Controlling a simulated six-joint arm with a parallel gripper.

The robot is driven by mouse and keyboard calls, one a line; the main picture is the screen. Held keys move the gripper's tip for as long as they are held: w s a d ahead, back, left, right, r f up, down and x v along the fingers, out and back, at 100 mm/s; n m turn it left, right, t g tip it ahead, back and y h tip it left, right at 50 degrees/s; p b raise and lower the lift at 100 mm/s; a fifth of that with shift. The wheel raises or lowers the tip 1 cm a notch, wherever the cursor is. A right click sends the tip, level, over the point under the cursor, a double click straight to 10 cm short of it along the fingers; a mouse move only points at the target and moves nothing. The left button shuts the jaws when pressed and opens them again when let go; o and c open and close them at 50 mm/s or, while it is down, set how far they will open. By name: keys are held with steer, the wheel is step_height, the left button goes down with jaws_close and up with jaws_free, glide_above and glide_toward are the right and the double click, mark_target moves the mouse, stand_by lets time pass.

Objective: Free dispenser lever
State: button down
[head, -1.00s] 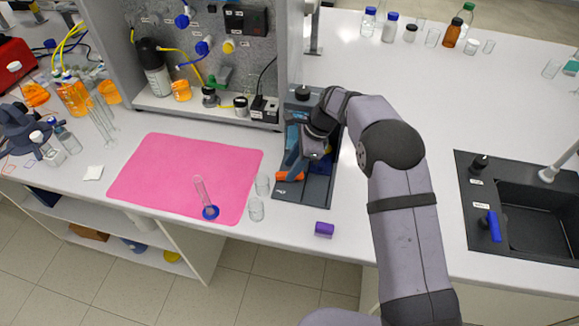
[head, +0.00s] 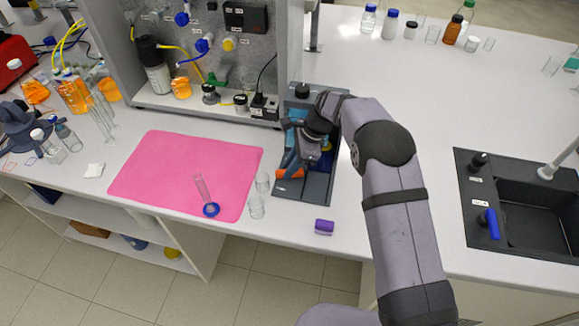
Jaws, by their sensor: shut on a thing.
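The dispenser is a dark base (head: 317,188) on the white bench, right of the pink mat. A slim blue-grey lever (head: 291,155) stands over its left side. An orange piece (head: 290,173) shows at the lever's lower end. My gripper (head: 304,152) reaches down over the dispenser from the right, shut on the lever. Its fingertips and the exact grip are mostly hidden by my wrist. A small blue and yellow part (head: 326,145) shows on the dispenser just right of my gripper.
A pegboard rig (head: 215,70) with tubing stands behind left. The bench between dispenser and sink (head: 480,225) is clear apart from my arm.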

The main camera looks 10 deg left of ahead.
steer(key=shift+s+n, duration=0.1)
steer(key=shift+n, duration=0.4)
steer(key=c, duration=1.6)
jaws_free()
steer(key=shift+c, duration=0.2)
steer(key=shift+r, duration=0.1)
step_height(320, 180, up, 10)
steer(key=b, duration=0.3)
